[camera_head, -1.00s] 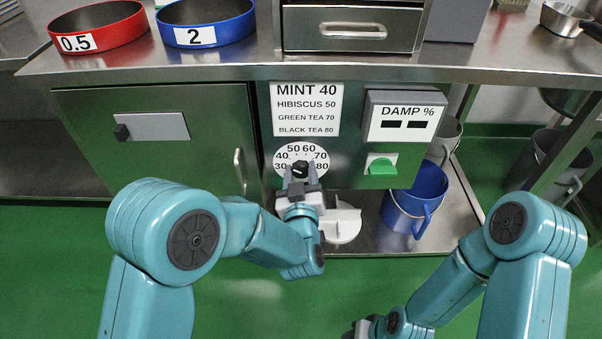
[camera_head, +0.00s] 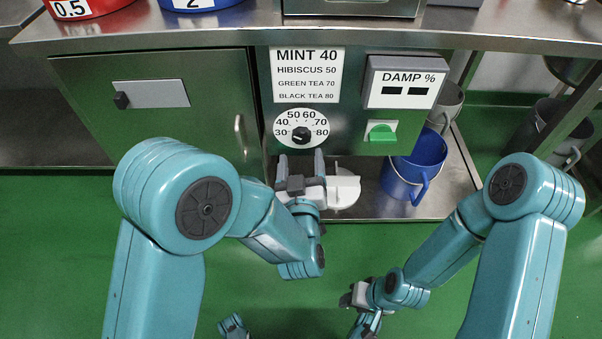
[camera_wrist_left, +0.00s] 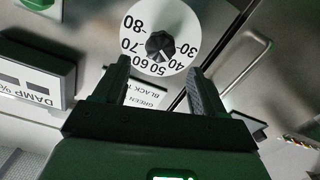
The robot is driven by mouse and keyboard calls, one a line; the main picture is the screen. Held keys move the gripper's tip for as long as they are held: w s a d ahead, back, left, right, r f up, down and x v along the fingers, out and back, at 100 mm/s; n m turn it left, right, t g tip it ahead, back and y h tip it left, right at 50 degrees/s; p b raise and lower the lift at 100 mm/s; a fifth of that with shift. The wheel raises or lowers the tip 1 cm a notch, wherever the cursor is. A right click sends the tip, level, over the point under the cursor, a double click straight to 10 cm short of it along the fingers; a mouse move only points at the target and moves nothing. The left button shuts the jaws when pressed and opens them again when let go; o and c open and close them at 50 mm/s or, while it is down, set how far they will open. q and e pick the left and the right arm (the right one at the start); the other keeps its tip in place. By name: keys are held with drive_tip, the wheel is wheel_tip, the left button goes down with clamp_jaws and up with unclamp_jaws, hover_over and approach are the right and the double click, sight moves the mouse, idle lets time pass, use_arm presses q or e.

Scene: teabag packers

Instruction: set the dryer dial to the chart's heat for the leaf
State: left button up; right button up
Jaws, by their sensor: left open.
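The dryer dial (camera_head: 301,134) is a white disc marked 30 to 80 with a black knob in its middle. It shows upside down in the left wrist view (camera_wrist_left: 160,45). Which number the knob points at is too small to read surely. The heat chart (camera_head: 306,75) above it reads mint 40, hibiscus 50, green tea 70, black tea 80. My left gripper (camera_head: 300,163) is open and empty just below the dial, its fingers apart from the knob. My right gripper (camera_head: 354,295) is low over the floor; its fingers are unclear. No leaf is recognisable.
A damp meter (camera_head: 405,82) with dark displays and a green switch (camera_head: 381,132) sit right of the dial. A blue bucket (camera_head: 412,166) and a white object (camera_head: 343,187) stand on the lower shelf. A cabinet handle (camera_head: 239,135) is to the left. The counter edge overhangs above.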

use_arm(q)
drive_tip(key=s, duration=0.5)
drive_tip(key=shift+s, duration=0.1)
use_arm(e)
drive_tip(key=shift+a+r, duration=0.1)
drive_tip(key=shift+r, duration=0.2)
use_arm(q)
drive_tip(key=shift+a, duration=0.1)
